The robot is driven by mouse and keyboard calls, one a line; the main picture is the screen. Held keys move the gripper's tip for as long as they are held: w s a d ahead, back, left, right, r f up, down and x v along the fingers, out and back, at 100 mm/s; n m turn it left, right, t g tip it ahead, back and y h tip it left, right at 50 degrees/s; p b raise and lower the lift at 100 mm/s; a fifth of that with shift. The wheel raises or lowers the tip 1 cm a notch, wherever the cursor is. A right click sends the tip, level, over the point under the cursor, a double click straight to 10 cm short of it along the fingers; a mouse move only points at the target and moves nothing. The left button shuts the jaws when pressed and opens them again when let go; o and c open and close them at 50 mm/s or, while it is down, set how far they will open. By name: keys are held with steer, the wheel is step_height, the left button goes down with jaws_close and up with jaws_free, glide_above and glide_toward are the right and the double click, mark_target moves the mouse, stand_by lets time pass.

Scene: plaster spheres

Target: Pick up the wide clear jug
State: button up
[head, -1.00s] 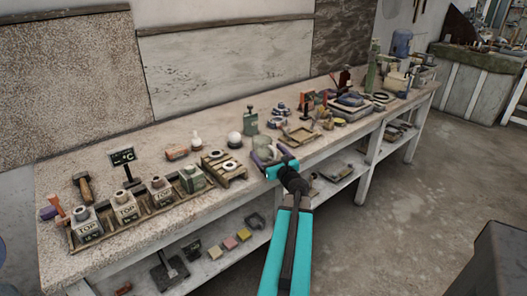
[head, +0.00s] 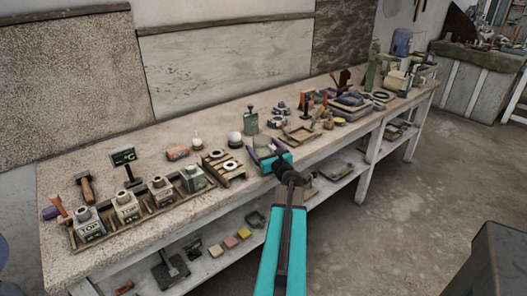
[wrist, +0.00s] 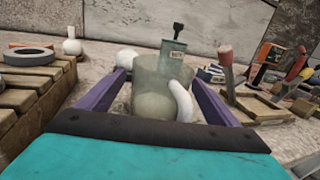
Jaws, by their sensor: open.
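The wide clear jug (wrist: 150,85) is a squat, greenish see-through vessel with a pale curved handle (wrist: 183,101) toward the right. It stands upright on the bench, in the middle of the wrist view. My gripper (wrist: 158,84) is open, with one purple finger on each side of the jug. I cannot tell whether either finger touches it. In the head view my gripper (head: 266,152) is at the bench's front edge and hides most of the jug.
A green labelled bottle (wrist: 174,60) stands right behind the jug, and a white sphere (wrist: 127,59) is behind it to the left. A wooden slatted stand (head: 224,168) is close on the left. A shallow tray (head: 300,134) lies to the right.

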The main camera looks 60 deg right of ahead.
steer(key=shift+c, duration=0.4)
steer(key=c, duration=1.2)
steer(key=shift+r, duration=0.2)
steer(key=shift+r, duration=0.85)
steer(key=shift+s+a+r, duration=0.1)
steer(key=shift+s+r, duration=0.15)
steer(key=shift+r, duration=0.55)
steer(key=v, duration=0.3)
steer(key=b+v, duration=0.1)
steer(key=v, duration=0.6)
steer(key=shift+s+r+b, duration=0.3)
steer(key=shift+r+b, duration=0.05)
steer(key=shift+b, duration=0.05)
steer(key=shift+s+r+p, duration=0.1)
steer(key=shift+r+p, duration=0.1)
steer(key=shift+p, duration=1.05)
steer(key=p, duration=0.3)
steer(key=shift+s, duration=0.35)
